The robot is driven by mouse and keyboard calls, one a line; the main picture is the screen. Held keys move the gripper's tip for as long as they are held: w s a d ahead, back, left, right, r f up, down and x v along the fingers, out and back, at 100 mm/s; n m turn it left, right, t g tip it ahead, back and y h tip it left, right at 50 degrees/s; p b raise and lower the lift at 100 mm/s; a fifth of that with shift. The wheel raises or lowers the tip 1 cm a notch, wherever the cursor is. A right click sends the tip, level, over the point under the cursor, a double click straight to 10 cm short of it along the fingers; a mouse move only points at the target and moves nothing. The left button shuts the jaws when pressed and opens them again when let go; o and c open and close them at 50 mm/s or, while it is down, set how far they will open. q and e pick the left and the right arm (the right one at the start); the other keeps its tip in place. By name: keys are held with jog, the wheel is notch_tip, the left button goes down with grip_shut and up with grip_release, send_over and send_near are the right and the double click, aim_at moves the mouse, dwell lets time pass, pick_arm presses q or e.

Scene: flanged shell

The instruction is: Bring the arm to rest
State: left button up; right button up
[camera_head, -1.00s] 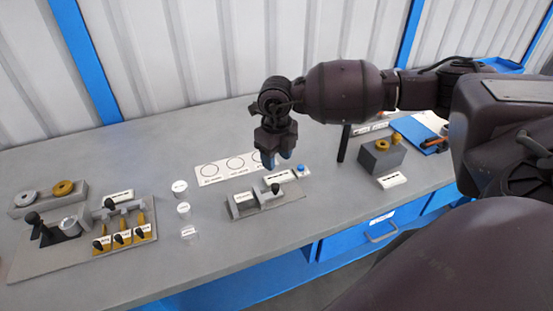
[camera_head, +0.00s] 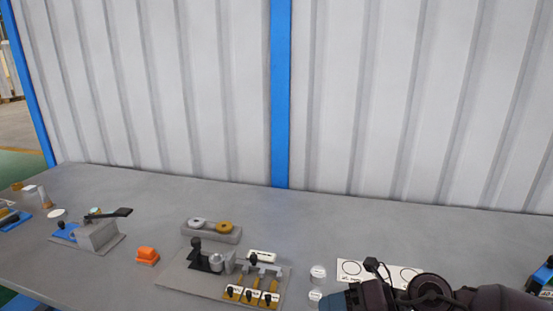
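My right arm (camera_head: 430,292) comes in low from the right edge of the head view, lying over the front part of the workbench. Its gripper (camera_head: 334,301) is at the bottom edge and points left. Only part of it shows, and the gap between its fingers cannot be made out. No held object can be seen. My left gripper is not in view.
A fixture plate (camera_head: 180,279) with a black knob and yellow clamps stands left of the gripper. Small white cylinders (camera_head: 318,272) and a circle-marked card (camera_head: 350,270) are close to it. An orange block (camera_head: 147,256) and lever fixture (camera_head: 97,235) stand farther left. The back strip is clear.

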notch_tip(320, 180, up, 7)
jog(key=w+m+t+y, duration=0.1)
jog(key=m+t, duration=1.2)
jog(key=m, duration=0.1)
jog(key=d+f+m+t+h, duration=0.3)
jog(key=d+f+m+h, duration=0.2)
jog(key=d+m+h, duration=0.7)
jog(key=s+d+f+m+g+h, duration=0.2)
jog(key=s+f+m+g, duration=0.3)
jog(key=s+f+g, duration=0.45)
jog(key=s+d+f+m+g+h, duration=0.1)
jog(key=s+d+f+m+g, duration=0.35)
jog(key=s, duration=0.85)
jog(key=w+a+f+t, duration=0.1)
jog(key=w+f+t, duration=0.6)
jog(key=f, duration=0.4)
jog(key=shift+w+a+t, duration=0.15)
jog(key=shift+a+t, duration=0.25)
